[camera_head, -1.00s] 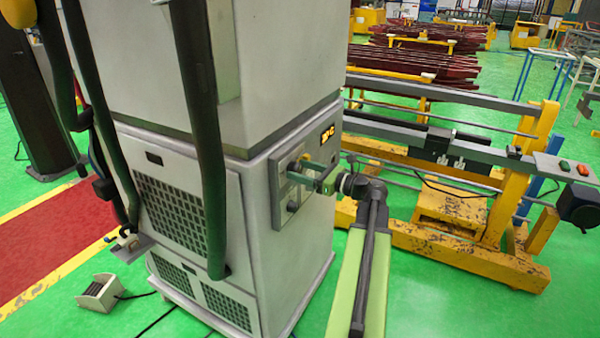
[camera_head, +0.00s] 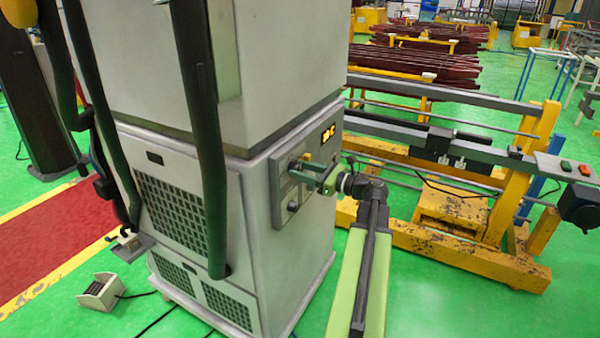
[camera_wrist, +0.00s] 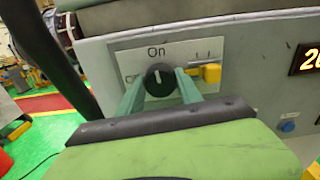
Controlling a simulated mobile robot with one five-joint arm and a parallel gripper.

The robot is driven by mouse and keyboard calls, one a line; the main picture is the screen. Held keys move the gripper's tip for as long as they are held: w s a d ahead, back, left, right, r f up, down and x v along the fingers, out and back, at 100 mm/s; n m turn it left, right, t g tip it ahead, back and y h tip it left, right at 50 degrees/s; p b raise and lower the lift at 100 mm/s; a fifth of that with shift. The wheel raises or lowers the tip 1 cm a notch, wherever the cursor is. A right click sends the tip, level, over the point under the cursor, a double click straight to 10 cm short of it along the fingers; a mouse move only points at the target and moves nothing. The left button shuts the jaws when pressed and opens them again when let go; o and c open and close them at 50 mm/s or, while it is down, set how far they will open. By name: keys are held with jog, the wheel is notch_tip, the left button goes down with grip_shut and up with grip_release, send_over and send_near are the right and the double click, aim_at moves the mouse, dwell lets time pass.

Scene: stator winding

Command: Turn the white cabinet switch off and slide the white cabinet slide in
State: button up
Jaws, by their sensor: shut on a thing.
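The white cabinet (camera_head: 222,190) stands left of centre in the head view, with a grey control panel on its right face. The black round switch (camera_wrist: 159,80) shows in the wrist view, its white mark pointing up towards the word "On". The yellow slide (camera_wrist: 210,73) sits to the right of the switch. My gripper (camera_wrist: 159,88) has its green fingers on both sides of the switch and is shut on it. In the head view my gripper (camera_head: 308,175) is at the panel, and the fingers partly hide the controls.
A lit orange display (camera_head: 328,131) is above and right of the panel. A blue button (camera_wrist: 288,126) is below the display. Dark cables hang before the cabinet. A yellow frame (camera_head: 490,215) stands to the right. A foot pedal (camera_head: 102,291) lies on the green floor.

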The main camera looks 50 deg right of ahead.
jog(key=n, duration=0.4)
jog(key=shift+a, duration=0.1)
jog(key=n, duration=0.4)
jog(key=shift+n, duration=0.3)
jog(key=shift+f+n, duration=0.15)
jog(key=shift+n, duration=3.95)
jog(key=o, duration=1.4)
jog(key=shift+s, duration=0.1)
jog(key=shift+c, duration=0.2)
